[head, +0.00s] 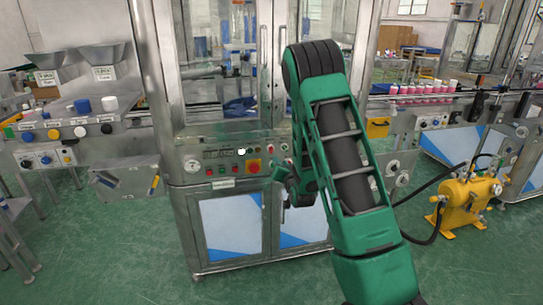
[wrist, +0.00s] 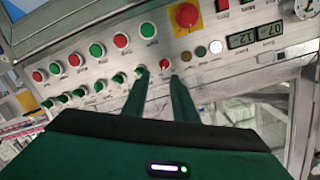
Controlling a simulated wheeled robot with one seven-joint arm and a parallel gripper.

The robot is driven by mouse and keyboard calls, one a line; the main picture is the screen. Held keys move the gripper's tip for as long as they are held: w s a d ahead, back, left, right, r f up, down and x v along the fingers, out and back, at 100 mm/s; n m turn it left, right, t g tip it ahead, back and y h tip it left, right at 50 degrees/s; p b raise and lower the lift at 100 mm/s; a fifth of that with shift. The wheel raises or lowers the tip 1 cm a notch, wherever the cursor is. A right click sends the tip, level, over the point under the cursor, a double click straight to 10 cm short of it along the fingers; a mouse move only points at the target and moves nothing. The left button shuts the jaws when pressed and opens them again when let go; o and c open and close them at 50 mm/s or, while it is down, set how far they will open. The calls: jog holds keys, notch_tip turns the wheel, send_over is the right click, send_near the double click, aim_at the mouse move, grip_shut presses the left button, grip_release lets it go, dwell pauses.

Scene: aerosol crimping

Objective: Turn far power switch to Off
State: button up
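The steel control panel (head: 222,164) of the central machine carries buttons, lamps and a round white-plated rotary switch (head: 193,165) at its left end. That switch also shows cut off in the wrist view's upper right corner (wrist: 305,8). A similar round switch (head: 391,168) is right of my arm. I cannot tell which is the far power switch. My gripper (head: 279,173) is at the right part of the central panel. In the wrist view my gripper (wrist: 161,78) is open, its fingertips apart near a small red button (wrist: 165,64). Nothing is visibly held; contact is unclear.
Rows of red and green buttons line the panel. A yellow pump (head: 466,203) stands at right on the green floor, with a black hose. Glass doors rise above the panel.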

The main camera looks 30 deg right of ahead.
aim_at(272, 151)
jog(key=shift+t, duration=0.8)
jog(key=x, duration=1.1)
jog(key=shift+w+a+f, duration=0.15)
jog(key=shift+f, duration=0.2)
